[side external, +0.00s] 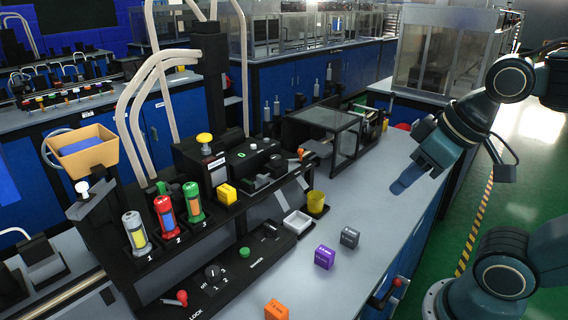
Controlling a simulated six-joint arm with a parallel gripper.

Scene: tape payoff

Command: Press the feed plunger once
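The feed plunger cannot be told for certain. A yellow mushroom-shaped knob (204,138) stands upright on top of a black housing with a small white label below it. A white knob (82,187) stands on the black frame at the left, below the tan bin. My gripper (402,186) is at the right, above the grey bench, pointing down and to the left. It is well apart from both knobs and touches nothing. Its fingers are small and seen from the side, so their gap does not show.
Red, green and grey cylinders (165,217) stand numbered on the black station. A control panel (235,268) has a green button, a rotary switch and a red lock lever.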

